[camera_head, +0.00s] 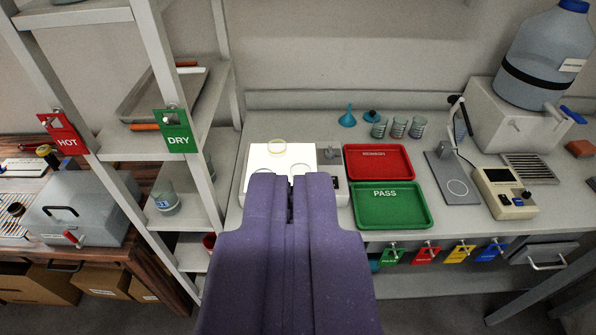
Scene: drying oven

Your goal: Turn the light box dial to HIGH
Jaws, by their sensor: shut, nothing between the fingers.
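The light box (308,156) is a bright white panel on the bench, in the middle of the head camera view. Rings or round glass items lie on its lit top. A dark control strip (336,183) shows at its right front side, partly hidden by my gripper; the dial and its setting cannot be made out. My purple gripper (290,185) points forward, its fingertips overlapping the front of the light box in the picture. It is shut and empty. Whether it touches the box cannot be told.
A red tray (378,148) and a green PASS tray (432,212) sit right of the light box. Beakers (398,128) and a blue funnel (347,118) stand behind. A shelf rack with a green DRY tag (175,131) rises at left. Coloured tags (425,251) hang along the bench front.

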